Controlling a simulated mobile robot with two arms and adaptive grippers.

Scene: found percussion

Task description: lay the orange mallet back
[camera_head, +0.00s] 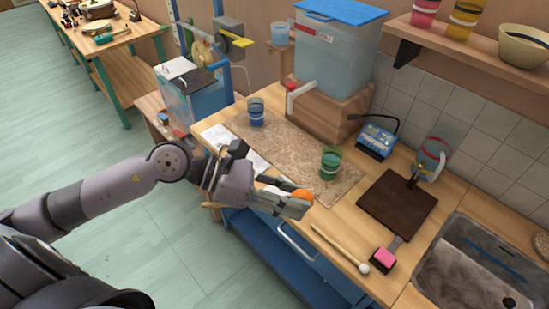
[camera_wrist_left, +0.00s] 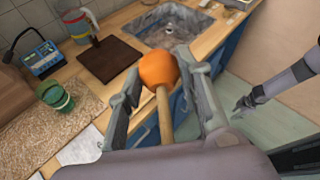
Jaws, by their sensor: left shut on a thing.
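The orange mallet has a round orange head (camera_wrist_left: 158,68) and a wooden handle (camera_wrist_left: 165,115) in the left wrist view. My left gripper (camera_head: 290,200) is shut on it, with its fingers on both sides of the mallet. In the head view the orange head (camera_head: 302,194) shows above the fingers, near the worktop's front edge; a wooden handle end (camera_head: 212,205) sticks out left of the gripper. Most of the handle is hidden there. A second mallet with a pale head (camera_head: 364,268) lies on the worktop. My right gripper (camera_wrist_left: 241,106) shows small at the right of the left wrist view; its opening is unclear.
A green cup (camera_head: 330,163) and a blue cup (camera_head: 256,119) stand on the brown mat (camera_head: 285,143). A dark board (camera_head: 397,205), a pink-headed tool (camera_head: 384,257) and a sink (camera_head: 470,265) are to the right. Bare wood (camera_head: 345,215) lies between mat and board.

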